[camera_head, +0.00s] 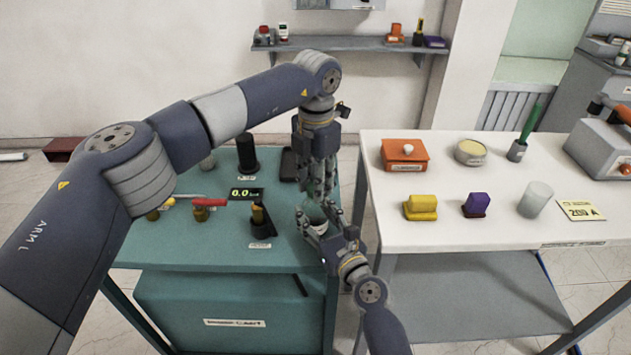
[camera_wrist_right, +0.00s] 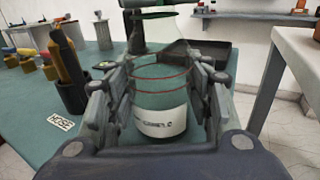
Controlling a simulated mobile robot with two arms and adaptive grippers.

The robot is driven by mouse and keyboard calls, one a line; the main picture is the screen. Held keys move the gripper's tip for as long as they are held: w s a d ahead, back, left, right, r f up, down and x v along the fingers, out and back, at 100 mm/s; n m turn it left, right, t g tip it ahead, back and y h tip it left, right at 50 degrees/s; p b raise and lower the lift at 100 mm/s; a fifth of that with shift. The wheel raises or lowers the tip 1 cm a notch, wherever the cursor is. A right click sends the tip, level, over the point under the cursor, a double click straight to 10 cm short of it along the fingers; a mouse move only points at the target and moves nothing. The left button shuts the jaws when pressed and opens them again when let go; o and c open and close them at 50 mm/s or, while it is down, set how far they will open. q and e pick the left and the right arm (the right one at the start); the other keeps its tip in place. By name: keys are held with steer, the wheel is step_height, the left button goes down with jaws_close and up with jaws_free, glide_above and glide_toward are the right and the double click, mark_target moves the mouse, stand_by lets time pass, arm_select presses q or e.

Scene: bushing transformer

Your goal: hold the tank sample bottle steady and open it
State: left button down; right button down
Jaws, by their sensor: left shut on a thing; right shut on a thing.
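The tank sample bottle is clear glass with a white label and thin red rings; it shows in the right wrist view (camera_wrist_right: 160,105) and, mostly hidden by my fingers, in the head view (camera_head: 316,217). It stands upright at the right edge of the teal table (camera_head: 200,250). My right gripper (camera_head: 318,222) is shut around the bottle's body from the front right. My left gripper (camera_head: 318,190) points down from above and is shut on the bottle's green top, which its fingers mostly hide. Whether the top is loose cannot be seen.
A black holder with dark and orange tools (camera_head: 262,222) stands left of the bottle. A dark tray (camera_head: 289,165) lies behind it. The white table (camera_head: 460,225) with several objects is to the right, across a narrow gap.

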arm_select(q)
steer(key=n, duration=1.1)
steer(key=shift+n, duration=0.4)
steer(key=n, duration=1.1)
steer(key=shift+r, duration=0.2)
steer(key=shift+r, duration=0.95)
